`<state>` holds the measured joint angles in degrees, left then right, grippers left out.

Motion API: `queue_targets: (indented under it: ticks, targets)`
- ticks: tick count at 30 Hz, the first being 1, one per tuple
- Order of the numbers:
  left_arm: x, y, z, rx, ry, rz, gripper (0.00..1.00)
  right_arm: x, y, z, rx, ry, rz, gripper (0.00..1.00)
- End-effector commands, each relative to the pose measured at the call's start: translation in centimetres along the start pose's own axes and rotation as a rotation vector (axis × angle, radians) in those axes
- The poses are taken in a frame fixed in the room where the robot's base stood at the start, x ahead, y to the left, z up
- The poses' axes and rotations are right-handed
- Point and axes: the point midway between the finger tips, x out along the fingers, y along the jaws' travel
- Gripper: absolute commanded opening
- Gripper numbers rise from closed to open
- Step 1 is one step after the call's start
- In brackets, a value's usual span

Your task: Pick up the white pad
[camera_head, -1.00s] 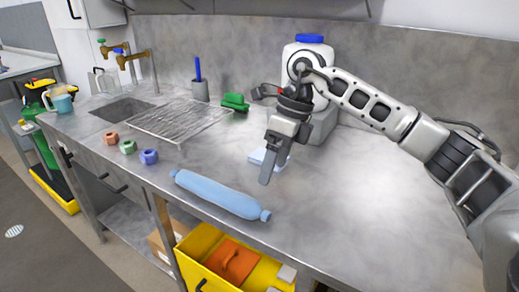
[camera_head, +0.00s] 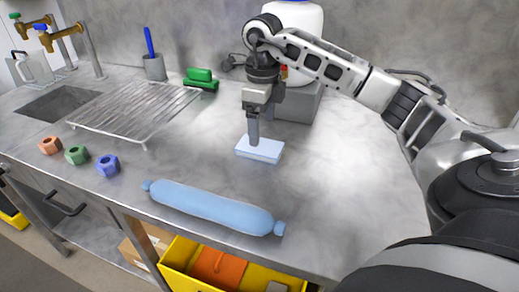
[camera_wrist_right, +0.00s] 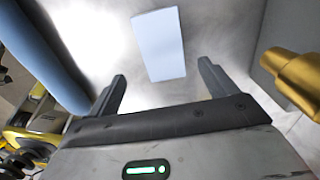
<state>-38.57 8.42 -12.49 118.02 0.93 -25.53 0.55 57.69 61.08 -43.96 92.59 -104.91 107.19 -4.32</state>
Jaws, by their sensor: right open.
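The white pad (camera_head: 262,150), pale bluish-white and rectangular, lies flat on the metal counter (camera_head: 330,195) in the head view. In the right wrist view the pad (camera_wrist_right: 160,45) lies ahead of the fingers, centred a little left of the gap's middle. My right gripper (camera_head: 253,140) points down at the pad's back left part in the head view. Its fingers (camera_wrist_right: 160,85) are spread with nothing between them in the wrist view. Whether the fingertips touch the counter cannot be told. My left gripper is out of view.
A blue bottle-like roll (camera_head: 212,207) lies along the front edge. Three hex nuts (camera_head: 77,155) and a wire rack (camera_head: 135,108) are to the left. A grey block (camera_head: 295,103) and white jug (camera_head: 298,20) stand behind the gripper. The counter's right is clear.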

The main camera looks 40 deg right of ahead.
Motion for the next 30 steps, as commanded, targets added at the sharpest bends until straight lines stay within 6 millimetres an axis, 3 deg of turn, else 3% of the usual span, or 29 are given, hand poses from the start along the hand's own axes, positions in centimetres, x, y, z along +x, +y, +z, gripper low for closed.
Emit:
queue_targets:
  ticks: [7,15,24,30]
  targets:
    - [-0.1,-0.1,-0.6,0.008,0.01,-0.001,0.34,1.8,-0.1,0.1,0.001,0.003,0.002,0.85]
    - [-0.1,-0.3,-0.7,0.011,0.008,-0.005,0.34,5.6,-0.4,0.6,0.0,0.002,0.002,0.85]
    - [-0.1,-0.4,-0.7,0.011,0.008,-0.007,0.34,6.2,-0.4,0.7,0.0,0.0,0.0,0.85]
    - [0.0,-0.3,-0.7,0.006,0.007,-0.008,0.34,6.2,-0.4,0.7,0.0,0.0,0.0,0.35]
